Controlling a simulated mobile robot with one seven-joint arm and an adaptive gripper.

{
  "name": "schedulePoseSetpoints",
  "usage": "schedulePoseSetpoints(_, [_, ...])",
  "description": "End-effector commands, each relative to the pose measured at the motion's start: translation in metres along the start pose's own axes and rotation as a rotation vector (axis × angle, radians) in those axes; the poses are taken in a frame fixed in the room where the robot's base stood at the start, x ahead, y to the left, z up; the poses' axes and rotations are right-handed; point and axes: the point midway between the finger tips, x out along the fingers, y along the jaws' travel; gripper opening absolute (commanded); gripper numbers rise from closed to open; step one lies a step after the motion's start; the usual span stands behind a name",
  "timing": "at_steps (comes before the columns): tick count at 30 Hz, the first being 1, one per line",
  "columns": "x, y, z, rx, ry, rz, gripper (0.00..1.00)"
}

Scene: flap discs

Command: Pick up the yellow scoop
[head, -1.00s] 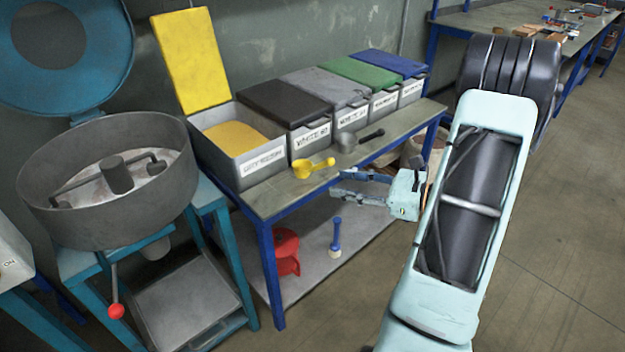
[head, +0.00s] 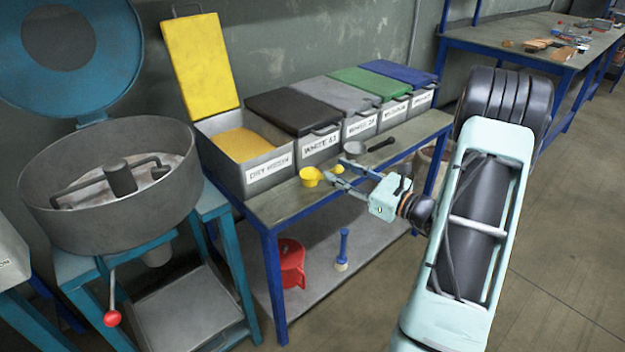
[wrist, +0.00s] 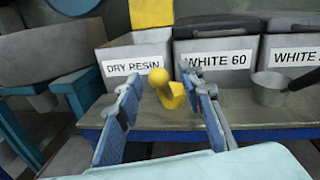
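The yellow scoop (head: 312,176) lies on the bench top in front of the dry resin bin. My gripper (head: 338,178) is at the bench's front edge beside it, and its fingers partly cover the scoop's handle in the head view.
A grey metal scoop (head: 355,149) with a dark handle lies to the right on the bench. Labelled bins stand behind, including the open dry resin bin (head: 250,172). A mixing drum (head: 62,197) is at left. A red container (head: 291,266) and blue-handled tool (head: 343,250) sit on the lower shelf.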

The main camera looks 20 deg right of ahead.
Motion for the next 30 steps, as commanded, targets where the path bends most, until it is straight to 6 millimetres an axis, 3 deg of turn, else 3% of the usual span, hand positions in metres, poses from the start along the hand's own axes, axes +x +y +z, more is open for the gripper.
schedulePoseSetpoints(4, [0.0146, 0.0002, -0.0006, 0.0, -0.001, 0.001, 0.35])
schedulePoseSetpoints(11, [0.0159, -0.0002, -0.0005, 0.001, 0.0, 0.0, 0.35])
schedulePoseSetpoints(21, [0.0156, -0.0002, -0.0006, 0.001, 0.001, -0.001, 0.0])
schedulePoseSetpoints(30, [0.0156, -0.0002, -0.0005, 0.0, 0.0, 0.0, 0.0])
